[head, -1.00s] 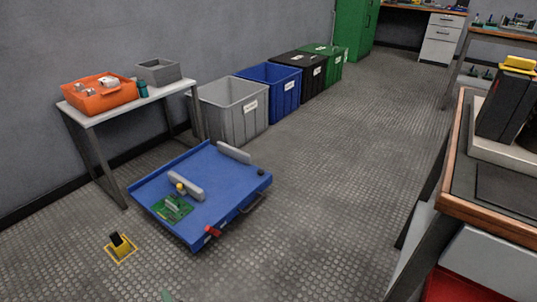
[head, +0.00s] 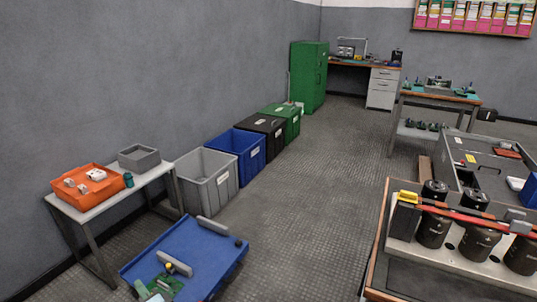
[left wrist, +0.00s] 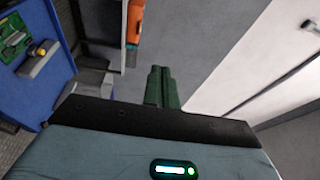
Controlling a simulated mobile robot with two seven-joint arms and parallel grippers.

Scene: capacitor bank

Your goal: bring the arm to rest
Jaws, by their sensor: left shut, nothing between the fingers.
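My left gripper (head: 143,289) shows at the bottom edge of the head view, in front of the blue cart's near corner. In the left wrist view its two green fingers (left wrist: 162,88) lie together, shut with nothing between them. The blue cart (head: 205,250) stands on the floor and carries a green circuit board and grey bars; part of it is below the head view. The cart (left wrist: 38,90) also shows at the left of the wrist view. My right gripper is in neither view.
A white table (head: 100,205) holds an orange bin (head: 88,187) and a grey tray (head: 139,160). Several bins line the wall, beginning with a grey one (head: 212,184). Black capacitors (head: 435,226) with a red bar stand on the right bench. The floor between is clear.

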